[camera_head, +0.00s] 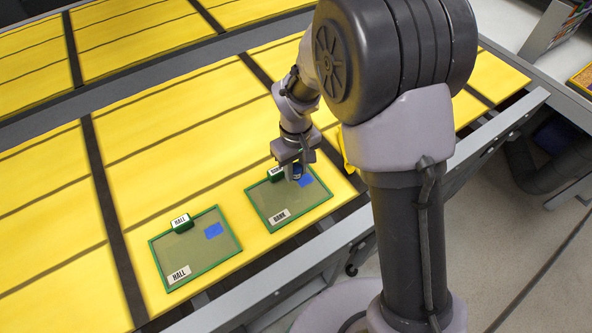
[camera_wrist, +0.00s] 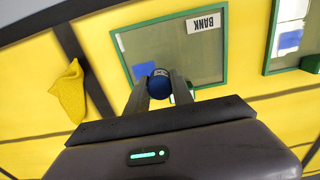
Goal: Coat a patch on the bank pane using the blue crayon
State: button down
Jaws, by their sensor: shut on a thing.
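The bank pane (camera_head: 263,200) is a dull olive sheet in a green frame, with a BANK label at its near edge. It also shows in the wrist view (camera_wrist: 212,62). A blue patch (camera_head: 310,181) marks its right part, and the patch also shows in the wrist view (camera_wrist: 142,70). My gripper (camera_head: 296,168) is over the pane's far side, left of the patch. Its fingers are shut on the blue crayon (camera_wrist: 159,84), whose round blue end shows between them. I cannot tell whether the crayon touches the pane.
The hall pane (camera_head: 190,255), also green-framed with a blue patch (camera_head: 213,231), lies to the left. Small green-based signs stand at the panes' far edges, one reading HALL (camera_head: 181,221). A yellow cloth-like thing (camera_wrist: 68,93) lies beside the bank pane. The yellow surface beyond is clear.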

jog(key=shift+r+p, duration=1.35)
jog(key=shift+r, duration=0.7)
